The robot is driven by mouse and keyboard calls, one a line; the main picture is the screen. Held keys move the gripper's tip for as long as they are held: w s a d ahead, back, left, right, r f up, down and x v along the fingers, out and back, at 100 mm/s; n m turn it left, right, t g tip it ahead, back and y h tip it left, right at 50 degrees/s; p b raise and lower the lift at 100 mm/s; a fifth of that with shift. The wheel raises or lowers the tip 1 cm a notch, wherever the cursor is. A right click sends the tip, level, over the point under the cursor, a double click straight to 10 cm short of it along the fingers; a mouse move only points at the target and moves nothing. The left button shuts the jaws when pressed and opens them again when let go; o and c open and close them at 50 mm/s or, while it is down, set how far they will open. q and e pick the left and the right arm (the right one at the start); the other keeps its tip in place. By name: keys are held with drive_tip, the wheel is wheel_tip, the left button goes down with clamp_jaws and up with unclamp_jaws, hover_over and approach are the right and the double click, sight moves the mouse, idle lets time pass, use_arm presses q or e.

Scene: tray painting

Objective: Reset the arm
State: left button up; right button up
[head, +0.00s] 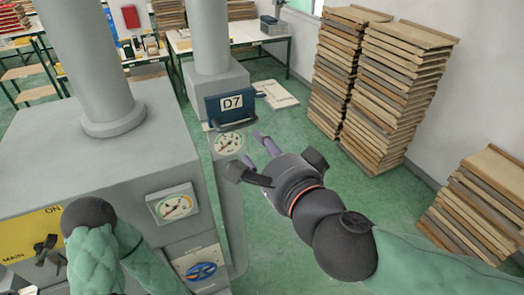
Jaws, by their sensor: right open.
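My right gripper (254,147) reaches in from the lower right and is open, with nothing between its fingers. Its fingertips point at the grey machine (60,165) and overlap the area beside a round gauge (229,142) below the D7 box; I cannot tell the gap in depth. My left arm (95,258) shows at the lower left as a green sleeve with a dark joint, in front of the machine's panel. No left gripper can be made out.
The machine carries a yellow MAIN ON panel (22,232), a second gauge (174,205) and a blue knob (201,271). A dark box marked D7 (231,105) is behind. Tall stacks of wooden trays (395,95) stand at right, another stack (480,205) nearer. Green floor (330,165) is open between.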

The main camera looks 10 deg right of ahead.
idle(0.3)
drive_tip(key=w+f+n+g+h+b, duration=0.1)
drive_tip(key=w+f+n+b, duration=0.2)
drive_tip(key=f, duration=0.8)
drive_tip(key=w+f+g+h+b, duration=0.1)
drive_tip(key=w+f+b, duration=0.3)
drive_tip(key=f, duration=0.6)
drive_tip(key=w+f+n+g+h+b, duration=0.1)
drive_tip(key=w+f+n+b, duration=0.2)
drive_tip(key=f, duration=0.8)
drive_tip(key=d+f+n+g+b, duration=0.1)
drive_tip(key=d+f+g+b, duration=0.15)
drive_tip(key=f, duration=1.05)
drive_tip(key=d+f+n+g+b, duration=0.15)
drive_tip(key=f+b, duration=0.25)
drive_tip(key=f, duration=1)
drive_tip(key=s+f+n+g+b, duration=0.1)
drive_tip(key=s+f+g+b, duration=0.1)
drive_tip(key=s+f, duration=0.4)
drive_tip(key=s+f+n+g+y+b, duration=0.1)
drive_tip(key=s+f+g+b, duration=0.2)
drive_tip(key=s+f, duration=0.4)
drive_tip(key=s+f+n+g+y+b, duration=0.1)
drive_tip(key=s+f+b, duration=0.4)
drive_tip(key=f, duration=1.4)
drive_tip(key=shift+s+d+g, duration=0.3)
drive_tip(key=shift+s+g, duration=0.5)
drive_tip(key=shift+s, duration=0.2)
drive_tip(key=shift+n, duration=0.25)
